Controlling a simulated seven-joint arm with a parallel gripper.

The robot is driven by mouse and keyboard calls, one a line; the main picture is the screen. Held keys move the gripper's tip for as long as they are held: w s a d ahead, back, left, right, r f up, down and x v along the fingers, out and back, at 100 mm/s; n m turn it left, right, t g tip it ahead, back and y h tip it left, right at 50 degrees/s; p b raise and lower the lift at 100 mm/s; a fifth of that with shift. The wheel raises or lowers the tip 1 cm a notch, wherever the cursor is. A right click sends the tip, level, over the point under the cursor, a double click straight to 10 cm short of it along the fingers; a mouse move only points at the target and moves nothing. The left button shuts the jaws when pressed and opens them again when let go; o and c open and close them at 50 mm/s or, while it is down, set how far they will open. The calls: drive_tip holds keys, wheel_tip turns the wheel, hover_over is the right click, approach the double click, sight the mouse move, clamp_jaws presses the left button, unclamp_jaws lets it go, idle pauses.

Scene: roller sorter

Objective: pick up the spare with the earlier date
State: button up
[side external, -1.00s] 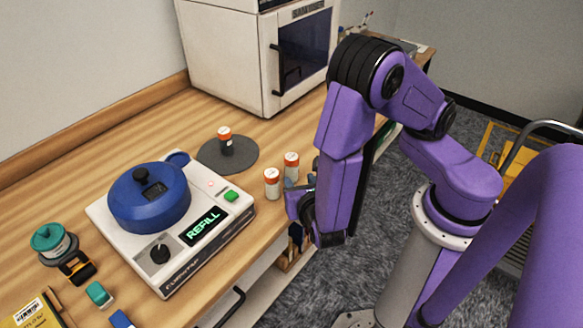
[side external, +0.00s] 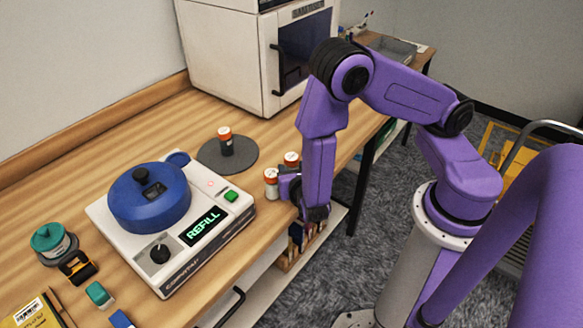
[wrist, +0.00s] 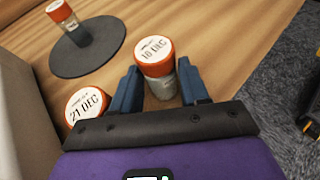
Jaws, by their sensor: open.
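Two white bottles with orange caps stand close together on the bench. In the wrist view the right bottle (wrist: 157,68) has a cap that seems to read 18 DEC, though its second digit is hard to make out. The left bottle (wrist: 87,106) reads 21 DEC. My gripper (wrist: 158,70) is open, with one blue finger on each side of the 18 DEC bottle. In the side view my gripper (side external: 290,184) is low at the bench edge, partly hiding the bottles; the 21 DEC one (side external: 271,184) is nearer the machine, the other (side external: 291,159) behind.
A white machine (side external: 222,219) with a blue lid and a REFILL display stands left of the bottles. A white cabinet (side external: 246,65) is at the back. The bench edge is close on the right.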

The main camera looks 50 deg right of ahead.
drive_tip(key=c, duration=0.7)
drive_tip(key=shift+r, duration=0.1)
